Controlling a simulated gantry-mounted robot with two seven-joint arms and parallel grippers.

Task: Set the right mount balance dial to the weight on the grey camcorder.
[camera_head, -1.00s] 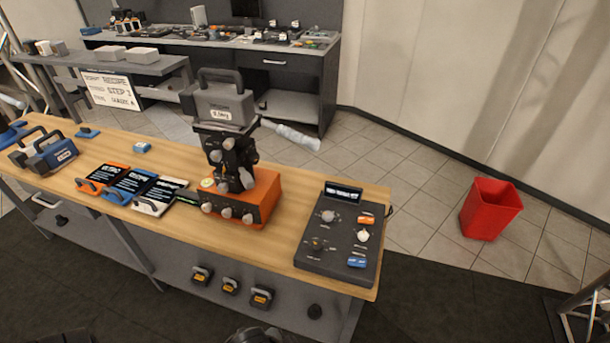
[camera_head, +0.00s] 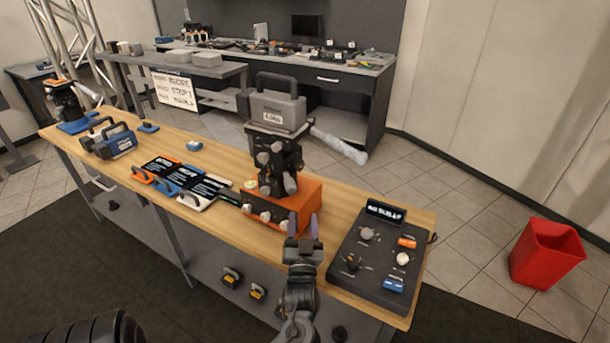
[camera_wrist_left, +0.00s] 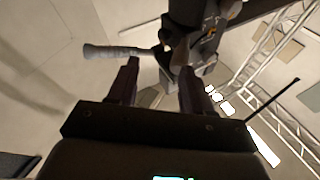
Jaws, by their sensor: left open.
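The grey camcorder (camera_head: 278,110) sits on the right mount, with a small white weight label (camera_head: 272,118) on its side, too small to read surely. The right mount has a black head (camera_head: 280,160) with grey knobs and an orange base (camera_head: 305,200) with several pale knobs (camera_head: 265,216) along its front. I cannot tell which is the balance dial. My left gripper (camera_head: 303,226) is open and empty, in front of the base's right end. In the left wrist view its fingers (camera_wrist_left: 157,88) are apart below a dark mount part (camera_wrist_left: 190,35). My right gripper is out of view.
A dark control panel (camera_head: 375,265) with knobs and a small display stands right of the gripper.

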